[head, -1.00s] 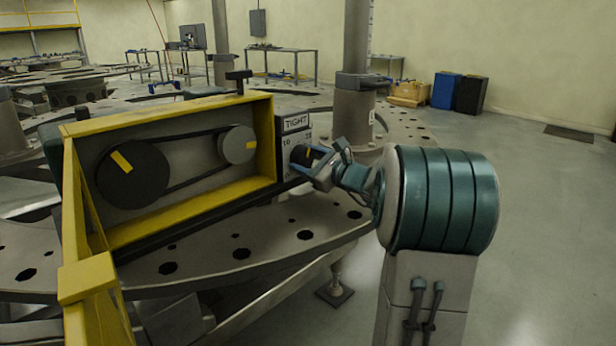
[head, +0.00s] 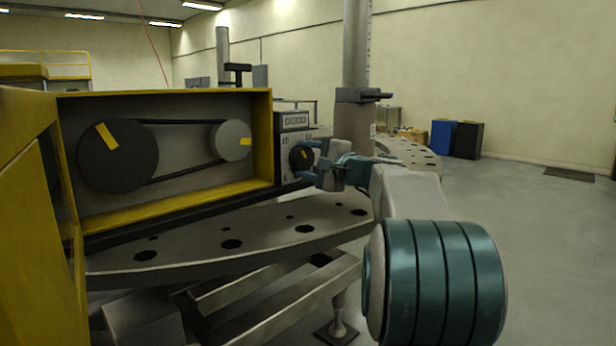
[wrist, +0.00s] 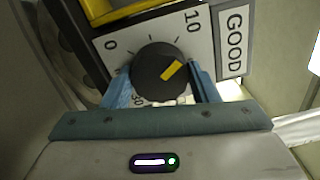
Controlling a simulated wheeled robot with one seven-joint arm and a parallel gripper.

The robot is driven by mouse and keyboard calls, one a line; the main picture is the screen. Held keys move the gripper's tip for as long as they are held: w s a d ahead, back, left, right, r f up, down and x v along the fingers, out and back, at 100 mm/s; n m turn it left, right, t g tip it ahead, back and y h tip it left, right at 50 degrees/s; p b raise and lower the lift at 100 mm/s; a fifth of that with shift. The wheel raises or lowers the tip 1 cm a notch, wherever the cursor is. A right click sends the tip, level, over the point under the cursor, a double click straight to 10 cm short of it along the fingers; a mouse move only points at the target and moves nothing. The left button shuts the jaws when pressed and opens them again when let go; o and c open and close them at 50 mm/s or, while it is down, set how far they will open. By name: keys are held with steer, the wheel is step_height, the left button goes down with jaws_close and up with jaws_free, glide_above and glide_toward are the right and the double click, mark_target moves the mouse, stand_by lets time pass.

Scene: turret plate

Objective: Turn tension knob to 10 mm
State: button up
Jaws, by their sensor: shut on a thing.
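The tension knob (wrist: 155,78) is a dark round dial with a yellow pointer bar. In the wrist view its pointer aims to the upper right, somewhat clockwise of the 10 label. Labels 0, 10 and a partly covered 30 show on the white dial plate (wrist: 140,40). My gripper (wrist: 162,88) is shut on the knob, a blue finger on either side. The display (wrist: 234,40) beside the dial reads GOOD. In the head view my gripper (head: 312,168) reaches the knob from the right; the fingers partly cover the dial there.
The yellow-framed housing (head: 180,210) with two belt-linked pulleys stands left of the dial. It rests on a round grey plate with holes (head: 270,228). A grey column (head: 357,120) stands behind. Open floor (head: 540,240) lies to the right.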

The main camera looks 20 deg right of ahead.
steer(key=shift+f+n+b, duration=0.1)
steer(key=shift+n+b, duration=0.9)
steer(key=o, duration=1)
steer(key=shift+c, duration=0.2)
steer(key=p+v, duration=0.2)
steer(key=v, duration=1.2)
steer(key=shift+w+p, duration=0.1)
steer(key=shift+p, duration=0.25)
